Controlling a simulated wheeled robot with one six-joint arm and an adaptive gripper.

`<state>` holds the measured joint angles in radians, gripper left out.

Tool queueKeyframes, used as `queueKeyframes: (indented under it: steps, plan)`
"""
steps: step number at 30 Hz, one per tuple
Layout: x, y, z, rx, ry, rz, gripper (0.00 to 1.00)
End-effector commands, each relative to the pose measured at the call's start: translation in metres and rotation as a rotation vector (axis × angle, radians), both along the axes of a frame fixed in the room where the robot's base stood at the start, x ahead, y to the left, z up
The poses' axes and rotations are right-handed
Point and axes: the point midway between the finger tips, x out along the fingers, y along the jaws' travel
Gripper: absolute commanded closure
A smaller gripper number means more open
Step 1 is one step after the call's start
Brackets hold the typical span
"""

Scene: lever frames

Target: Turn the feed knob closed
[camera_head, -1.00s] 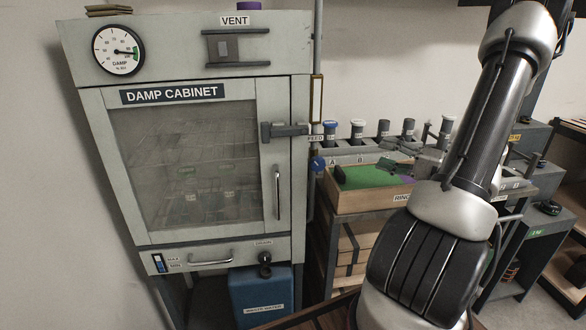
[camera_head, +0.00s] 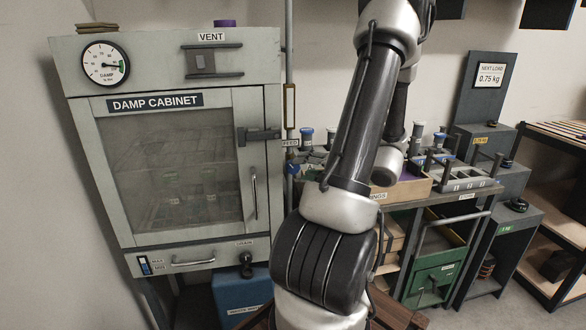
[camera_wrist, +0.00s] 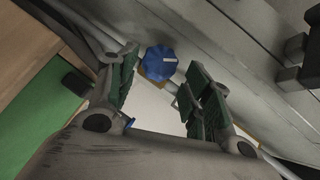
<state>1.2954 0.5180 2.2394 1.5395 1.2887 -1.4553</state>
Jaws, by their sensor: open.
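The feed knob is a blue ribbed knob (camera_wrist: 160,62) with a white mark on its face, on a brass-coloured fitting on a pale pipe in the wrist view. In the head view the blue knob (camera_head: 292,168) shows small below the FEED label (camera_head: 290,142), right of the damp cabinet (camera_head: 185,238). My gripper (camera_wrist: 163,66) is open, with green-padded fingers on either side of the knob in the picture. The knob looks to be beyond the fingertips; I cannot tell the exact gap. The head view does not show the fingers, hidden behind my arm.
The cabinet's door handle (camera_head: 254,192) and latch (camera_head: 258,134) stick out left of the pipe. A wooden tray (camera_head: 418,188) and several capped bottles stand on the bench at right. A blue waste container (camera_head: 232,292) stands below the cabinet.

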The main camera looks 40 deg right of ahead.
Motion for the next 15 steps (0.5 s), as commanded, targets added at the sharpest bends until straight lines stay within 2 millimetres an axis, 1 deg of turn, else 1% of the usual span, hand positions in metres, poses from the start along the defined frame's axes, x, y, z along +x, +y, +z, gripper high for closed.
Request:
queueKeyframes:
  steps: [1,3,7,10,15]
  plan:
    - [0.009,0.003,-0.003,0.001,0.0,0.004,0.5]
    - [0.019,0.005,-0.006,0.002,0.001,0.004,0.5]
    - [0.033,0.007,-0.009,0.002,0.0,0.002,0.5]
    - [0.038,0.008,-0.011,0.001,0.001,0.001,0.5]
    - [0.04,0.008,-0.011,0.001,0.0,0.0,0.5]
